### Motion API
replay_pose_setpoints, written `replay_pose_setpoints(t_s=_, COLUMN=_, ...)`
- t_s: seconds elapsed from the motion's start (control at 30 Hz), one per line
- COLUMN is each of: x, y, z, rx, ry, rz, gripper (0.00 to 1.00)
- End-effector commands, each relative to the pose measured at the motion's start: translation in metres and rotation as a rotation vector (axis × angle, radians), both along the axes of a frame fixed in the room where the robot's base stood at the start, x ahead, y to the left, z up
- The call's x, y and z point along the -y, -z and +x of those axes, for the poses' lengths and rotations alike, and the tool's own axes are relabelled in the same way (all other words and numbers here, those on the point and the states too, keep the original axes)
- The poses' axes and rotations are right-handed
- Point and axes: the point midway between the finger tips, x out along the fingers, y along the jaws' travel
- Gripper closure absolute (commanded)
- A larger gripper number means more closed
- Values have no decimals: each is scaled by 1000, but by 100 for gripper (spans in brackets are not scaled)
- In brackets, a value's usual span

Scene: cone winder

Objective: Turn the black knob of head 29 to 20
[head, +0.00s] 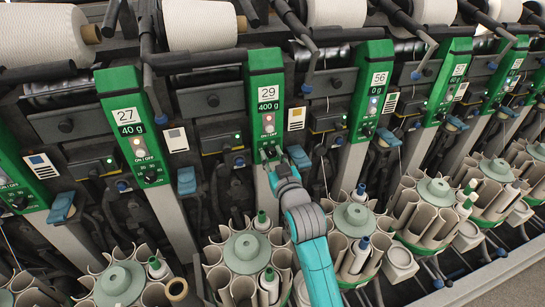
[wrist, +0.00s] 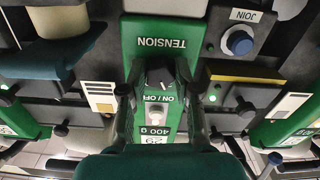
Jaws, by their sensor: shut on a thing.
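Head 29 (head: 264,82) is a green panel marked "29" and "400 g", with a lit lamp and an ON / OFF label. My gripper (head: 269,157) is at the lower part of this panel and covers its knob in the head view. In the wrist view, which is upside down, the black knob (wrist: 158,77) sits between the TENSION and ON / OFF labels. My gripper (wrist: 159,88) has one finger on each side of it and is shut on it.
Head 27 (head: 128,112) stands to the left and head 56 (head: 375,85) to the right, with similar panels. A blue JOIN knob (wrist: 238,42) is beside the panel in the wrist view. Round bobbin magazines (head: 246,252) stand below, near my arm.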

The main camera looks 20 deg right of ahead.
Motion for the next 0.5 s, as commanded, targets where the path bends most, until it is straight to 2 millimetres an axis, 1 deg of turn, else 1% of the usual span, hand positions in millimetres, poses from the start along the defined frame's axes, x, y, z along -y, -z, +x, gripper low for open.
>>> replay_pose_setpoints(t_s=0.07, x=0, y=0, z=0, rx=-1, ry=0, rz=0, gripper=100)
replay_pose_setpoints(t_s=0.1, x=0, y=0, z=0, rx=-1, ry=0, rz=0, gripper=64)
replay_pose_setpoints(t_s=0.17, x=0, y=0, z=0, rx=-1, ry=0, rz=0, gripper=49)
replay_pose_setpoints(t_s=0.2, x=0, y=0, z=0, rx=-1, ry=0, rz=0, gripper=44)
replay_pose_setpoints(t_s=0.5, x=0, y=0, z=-1, rx=0, ry=0, rz=1, gripper=44)
